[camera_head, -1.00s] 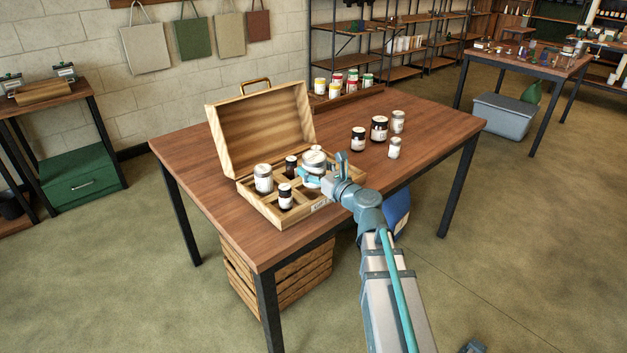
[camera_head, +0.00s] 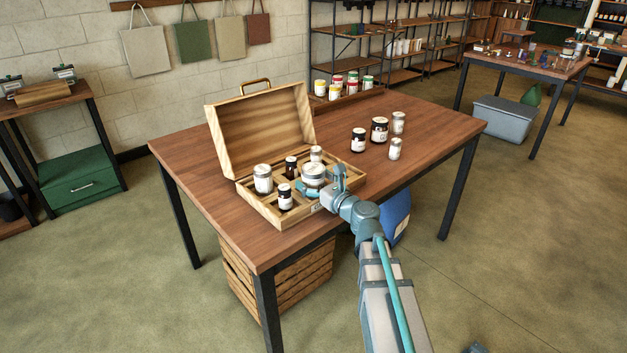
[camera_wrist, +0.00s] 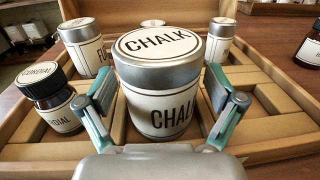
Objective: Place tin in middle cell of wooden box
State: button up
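The silver tin with a cream CHALK label (camera_wrist: 160,85) is upright between my gripper's fingers. In the head view the tin (camera_head: 313,172) is at the middle of the open wooden box (camera_head: 262,217). My gripper (camera_wrist: 162,92) has one finger on each side of the tin, with the fingertips against its sides. It also shows at the box's front right in the head view (camera_head: 324,181). The tin's base is low among the dividers; I cannot tell whether it rests on the cell floor.
A dark CORDIAL jar (camera_wrist: 48,98) stands left of the tin; a labelled tin (camera_wrist: 84,45) and another tin (camera_wrist: 221,40) stand behind it. Several jars, including a dark one (camera_head: 379,130), stand on the table (camera_head: 420,145) right of the box. The raised lid (camera_head: 262,135) closes off the back.

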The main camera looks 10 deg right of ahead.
aim_at(321, 184)
jog(key=shift+r, duration=0.15)
jog(key=shift+r, duration=0.15)
jog(key=v, duration=0.7)
jog(key=shift+s+d, duration=0.1)
jog(key=shift+s, duration=0.1)
